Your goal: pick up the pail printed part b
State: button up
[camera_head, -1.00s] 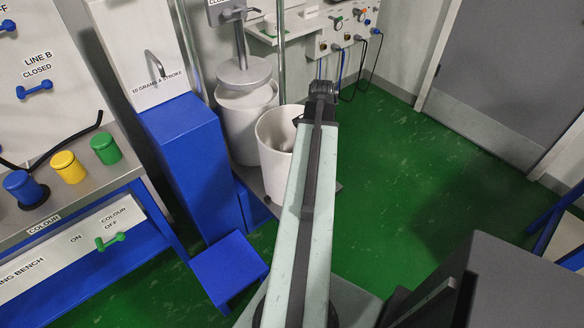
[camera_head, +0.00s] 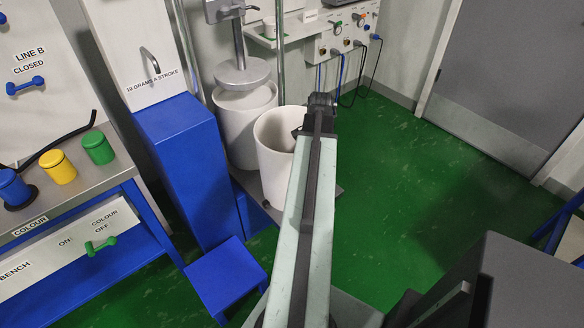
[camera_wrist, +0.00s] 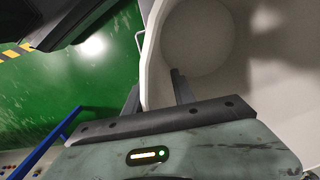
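A white open pail (camera_head: 272,160) stands on a grey plate on the floor, right of a second white pail (camera_head: 238,130) that sits under a round grey disc. No lettering shows on either pail, so I cannot tell which is part b. My gripper (camera_head: 321,101) is at the right rim of the right-hand pail, partly hiding it. In the wrist view a white pail (camera_wrist: 212,40) fills the upper right. My gripper's fingers (camera_wrist: 156,94) are apart there, one outside the pail wall and one inside, with the rim between them.
A blue pedestal (camera_head: 185,165) and blue step (camera_head: 224,275) stand left of the pails. A bench (camera_head: 75,195) with blue, yellow and green lidded pots is further left. A shelf (camera_head: 290,30) and hose panel are behind. Green floor (camera_head: 410,190) is clear to the right.

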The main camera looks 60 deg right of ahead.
jog(key=shift+f, duration=0.1)
grip_shut()
dwell(1.5)
